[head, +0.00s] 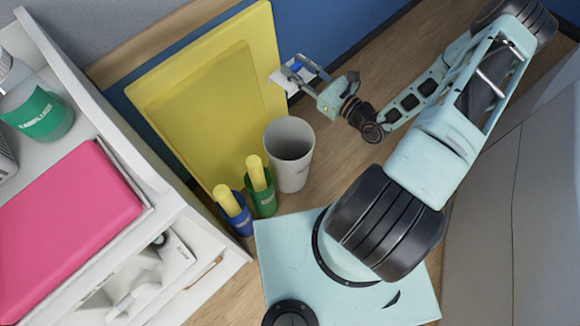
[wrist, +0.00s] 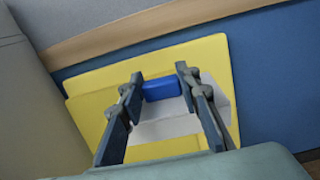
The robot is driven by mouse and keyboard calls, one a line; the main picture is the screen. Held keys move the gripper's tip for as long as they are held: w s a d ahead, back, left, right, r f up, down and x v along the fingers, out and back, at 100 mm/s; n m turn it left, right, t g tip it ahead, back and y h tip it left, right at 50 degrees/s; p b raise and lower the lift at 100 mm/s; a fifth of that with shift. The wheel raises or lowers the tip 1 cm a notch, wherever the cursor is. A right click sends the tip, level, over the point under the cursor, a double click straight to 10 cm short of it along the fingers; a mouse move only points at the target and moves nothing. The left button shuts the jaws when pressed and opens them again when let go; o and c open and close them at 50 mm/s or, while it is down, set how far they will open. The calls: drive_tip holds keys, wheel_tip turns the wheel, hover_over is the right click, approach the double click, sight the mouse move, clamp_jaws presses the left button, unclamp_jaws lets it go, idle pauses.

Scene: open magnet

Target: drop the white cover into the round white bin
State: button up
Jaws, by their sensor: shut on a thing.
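My gripper (head: 303,78) is shut on the white cover (head: 279,77), which shows partly between and beyond the fingers. In the wrist view my gripper's fingers (wrist: 160,85) stand on either side of the white cover (wrist: 165,128). A blue block-like piece (wrist: 162,88) shows at the cover's far edge; I cannot tell whether it is part of the cover. The round white bin (head: 290,165) stands upright on the wooden floor with its open top facing up. In the head view, my gripper is above the bin in the picture, apart from it.
Yellow boards (head: 205,115) lean against the blue wall behind the bin. A green cup (head: 262,195) and a blue cup (head: 236,217), each with a yellow roll, stand left of the bin. A white shelf unit (head: 165,215) with a pink box (head: 70,230) is at left.

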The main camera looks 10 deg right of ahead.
wheel_tip(320, 180, down, 32)
drive_tip(key=n+g+y+b, duration=0.1)
drive_tip(key=b, duration=1.4)
drive_tip(key=shift+s, duration=0.1)
drive_tip(key=o, duration=1)
drive_tip(key=v, duration=1.2)
drive_tip(key=shift+a, duration=0.1)
